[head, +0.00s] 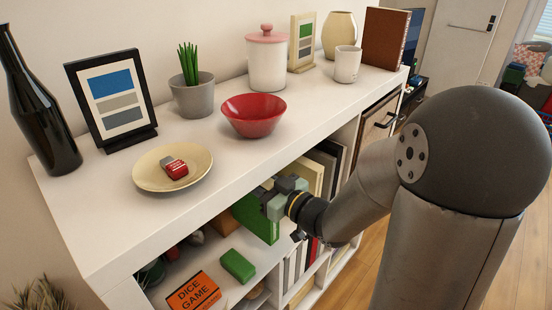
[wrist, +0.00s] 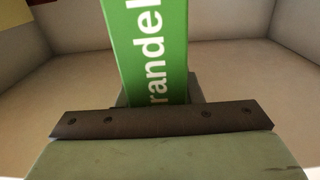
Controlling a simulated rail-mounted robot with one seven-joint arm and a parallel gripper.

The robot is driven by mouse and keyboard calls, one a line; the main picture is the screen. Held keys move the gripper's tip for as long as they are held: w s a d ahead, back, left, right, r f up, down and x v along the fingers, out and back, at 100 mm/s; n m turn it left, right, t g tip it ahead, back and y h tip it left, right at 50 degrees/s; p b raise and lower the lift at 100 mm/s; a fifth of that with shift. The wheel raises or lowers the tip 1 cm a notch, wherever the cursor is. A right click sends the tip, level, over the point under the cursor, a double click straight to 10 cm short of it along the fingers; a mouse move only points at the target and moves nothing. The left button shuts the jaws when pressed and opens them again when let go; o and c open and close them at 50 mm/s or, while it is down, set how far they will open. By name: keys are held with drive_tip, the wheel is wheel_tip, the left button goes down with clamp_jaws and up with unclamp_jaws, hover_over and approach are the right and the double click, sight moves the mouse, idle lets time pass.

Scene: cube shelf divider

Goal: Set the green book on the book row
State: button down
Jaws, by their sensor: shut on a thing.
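The green book (head: 258,219) is at the front of the shelf, below the white top. It also shows in the wrist view (wrist: 148,45), with white lettering on its spine. My gripper (head: 277,196) is shut on it; in the wrist view the jaws (wrist: 152,105) close around its near end. Upright cream and dark books (head: 325,163) stand in a compartment right of my gripper. More books, white and red (head: 298,262), stand in a lower compartment, partly hidden by my arm. I cannot tell which group is the book row.
The white shelf top (head: 215,165) carries a plate (head: 150,178) with a small red item, a red bowl (head: 253,119), pots, frames and a bottle (head: 38,110). An orange dice game box (head: 194,293) and a green block (head: 238,265) are lower left.

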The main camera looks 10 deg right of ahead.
drive_tip(key=shift+w+d+r+p, duration=0.3)
drive_tip(key=shift+w+d+p, duration=0.25)
drive_tip(key=shift+p, duration=0.45)
drive_tip(key=w+d, duration=0.5)
drive_tip(key=d, duration=0.2)
wheel_tip(320, 180, down, 8)
drive_tip(key=p, duration=0.1)
drive_tip(key=shift+s+d+r, duration=0.2)
drive_tip(key=shift+f, duration=0.15)
drive_tip(key=c, duration=1.4)
unclamp_jaws()
drive_tip(key=shift+f, duration=0.15)
drive_tip(key=shift+c, duration=0.2)
drive_tip(key=o, duration=0.4)
